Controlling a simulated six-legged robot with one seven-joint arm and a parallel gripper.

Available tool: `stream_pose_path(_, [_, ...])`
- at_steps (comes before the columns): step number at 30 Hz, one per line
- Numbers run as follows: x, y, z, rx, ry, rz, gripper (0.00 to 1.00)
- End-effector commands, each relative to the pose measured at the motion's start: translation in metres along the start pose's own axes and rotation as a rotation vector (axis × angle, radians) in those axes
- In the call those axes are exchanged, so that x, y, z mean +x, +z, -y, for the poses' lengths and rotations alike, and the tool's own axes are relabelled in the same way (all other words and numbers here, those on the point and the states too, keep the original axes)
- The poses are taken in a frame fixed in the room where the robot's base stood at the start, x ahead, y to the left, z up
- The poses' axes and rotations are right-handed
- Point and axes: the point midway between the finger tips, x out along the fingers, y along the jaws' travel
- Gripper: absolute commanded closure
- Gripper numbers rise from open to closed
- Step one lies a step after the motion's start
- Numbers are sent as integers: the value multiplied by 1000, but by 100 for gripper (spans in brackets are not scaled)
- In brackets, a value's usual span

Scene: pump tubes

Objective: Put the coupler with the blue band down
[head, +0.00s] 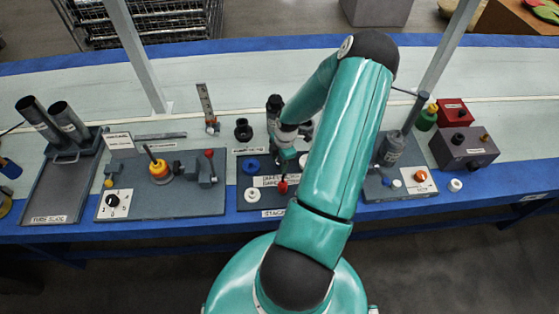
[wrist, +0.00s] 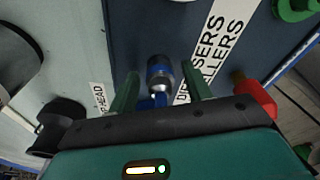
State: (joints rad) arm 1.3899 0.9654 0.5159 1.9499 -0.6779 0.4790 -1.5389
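The coupler with the blue band (wrist: 160,72), a small metallic cylinder, shows in the wrist view between the green fingertips of my gripper (wrist: 160,80). A visible gap separates it from each finger, so my gripper looks open around or just above it. The coupler appears over the dark labelled board (wrist: 140,30); I cannot tell whether it rests on it. A further blue part shows just below it, partly hidden by my gripper's body. In the head view my gripper (head: 286,150) is over the middle station, and I cannot make out the coupler there.
A red knob (head: 283,186), a blue ring (head: 251,166) and a white ring (head: 251,194) are close by on the middle board. A black fitting (head: 243,130) stands behind it. Stations with tubes and valves stand on both sides. The pale bench behind is mostly clear.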

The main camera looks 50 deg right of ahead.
Motion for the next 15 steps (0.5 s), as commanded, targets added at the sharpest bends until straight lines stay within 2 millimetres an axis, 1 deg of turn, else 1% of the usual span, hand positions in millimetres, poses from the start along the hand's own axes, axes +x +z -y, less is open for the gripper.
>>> stream_pose_path(5, [-2, 0, 0, 0, 1, 0, 50])
stream_pose_path(8, [-9, 0, -1, 0, 2, 1, 50])
stream_pose_path(11, [-24, 1, 0, 1, 3, 3, 50])
stream_pose_path(15, [-54, 1, 0, 2, 4, 3, 50])
